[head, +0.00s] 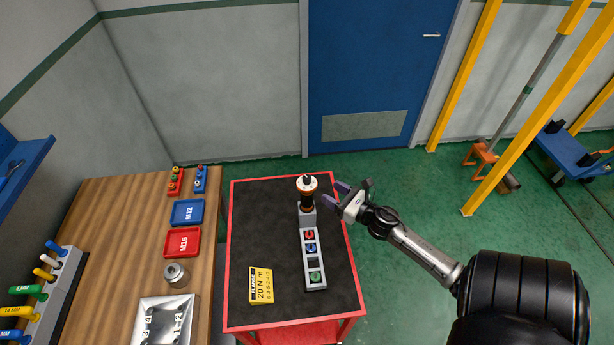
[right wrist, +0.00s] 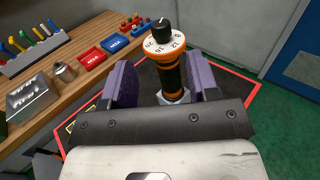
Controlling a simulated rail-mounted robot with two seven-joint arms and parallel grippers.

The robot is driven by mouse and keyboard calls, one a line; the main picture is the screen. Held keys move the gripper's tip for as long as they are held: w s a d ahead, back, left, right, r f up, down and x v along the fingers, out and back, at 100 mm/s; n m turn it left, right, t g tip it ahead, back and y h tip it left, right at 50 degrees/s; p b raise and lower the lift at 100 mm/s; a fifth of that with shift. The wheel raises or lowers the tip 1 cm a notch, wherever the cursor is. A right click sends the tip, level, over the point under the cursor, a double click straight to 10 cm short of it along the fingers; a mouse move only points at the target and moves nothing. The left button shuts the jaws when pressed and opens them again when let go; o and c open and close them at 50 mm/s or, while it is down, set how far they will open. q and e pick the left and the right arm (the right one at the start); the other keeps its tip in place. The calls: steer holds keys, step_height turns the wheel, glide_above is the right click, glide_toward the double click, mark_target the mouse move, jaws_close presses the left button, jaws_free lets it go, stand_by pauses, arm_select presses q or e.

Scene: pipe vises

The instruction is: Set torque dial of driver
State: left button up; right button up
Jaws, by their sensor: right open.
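The driver (head: 307,200) stands upright in a grey holder at the back of the red-edged cart. It has a black and orange body, and a white torque dial (head: 307,184) with a black knob on top. In the right wrist view the dial (right wrist: 165,43) shows numbers around its rim, including what looks like 12, 16 and 20. My right gripper (head: 339,196) is open and empty, just right of the driver in the head view. In the right wrist view the driver appears between and beyond the two purple fingers (right wrist: 164,78), apart from them. My left gripper is not in view.
A yellow card (head: 261,285) reading "20 N m" lies on the cart top (head: 265,220). A grey strip (head: 308,240) with coloured sockets runs in front of the driver. The wooden bench (head: 125,235) at left holds a blue M12 tray (head: 188,212) and a red M16 tray (head: 182,242).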

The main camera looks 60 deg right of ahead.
mark_target(310, 180)
steer(key=w, duration=0.3)
steer(key=w+p, duration=0.1)
steer(key=w, duration=0.1)
steer(key=w+d, duration=0.1)
steer(key=w, duration=0.2)
steer(key=shift+w+d, duration=0.1)
steer(key=shift+w, duration=0.2)
steer(key=shift+w+d, duration=0.1)
steer(key=shift+w, duration=0.7)
steer(key=c, duration=0.9)
